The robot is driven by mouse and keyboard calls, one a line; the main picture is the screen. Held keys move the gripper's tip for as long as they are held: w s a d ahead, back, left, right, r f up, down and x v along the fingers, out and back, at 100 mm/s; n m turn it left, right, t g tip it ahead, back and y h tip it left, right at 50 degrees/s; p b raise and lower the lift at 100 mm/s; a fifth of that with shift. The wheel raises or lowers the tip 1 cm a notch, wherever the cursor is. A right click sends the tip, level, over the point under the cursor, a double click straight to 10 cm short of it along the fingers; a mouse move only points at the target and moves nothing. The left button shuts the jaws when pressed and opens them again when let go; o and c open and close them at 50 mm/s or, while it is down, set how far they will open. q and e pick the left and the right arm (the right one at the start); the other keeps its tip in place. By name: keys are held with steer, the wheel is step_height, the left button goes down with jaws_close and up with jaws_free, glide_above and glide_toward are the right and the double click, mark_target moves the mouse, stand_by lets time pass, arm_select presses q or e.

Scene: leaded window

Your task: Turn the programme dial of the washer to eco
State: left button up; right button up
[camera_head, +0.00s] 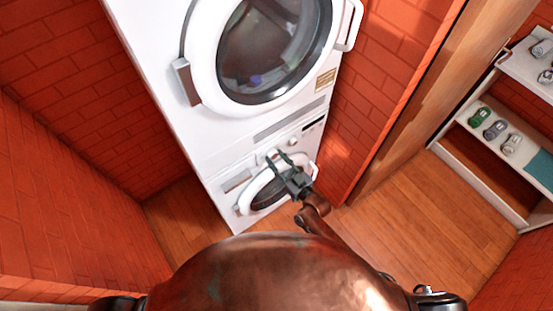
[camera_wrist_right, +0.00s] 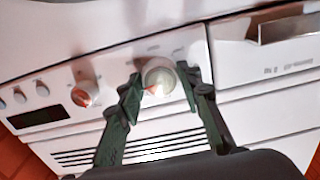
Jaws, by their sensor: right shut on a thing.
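The washer (camera_head: 221,186) is the lower white machine, with its control panel along its top. My right gripper (camera_head: 273,158) reaches up to this panel from the front. In the right wrist view its two green fingers (camera_wrist_right: 160,80) are closed on opposite sides of a round pale dial (camera_wrist_right: 158,74) with a red mark. Small labels stand around this dial, too blurred to read, so I cannot tell which setting it points to. A second dial (camera_wrist_right: 85,94), with a red-orange mark, is to its left and free. My left gripper is out of view.
A detergent drawer (camera_wrist_right: 282,36) is right of the held dial in the wrist view. Several small buttons and a dark display (camera_wrist_right: 38,117) are at the left. Another machine with a large round door (camera_head: 196,60) is stacked above.

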steer(key=shift+c, duration=0.6)
steer(key=shift+m, duration=1.2)
steer(key=o, duration=1.2)
steer(key=shift+c, duration=0.2)
steer(key=v, duration=1.2)
steer(key=shift+f, duration=0.1)
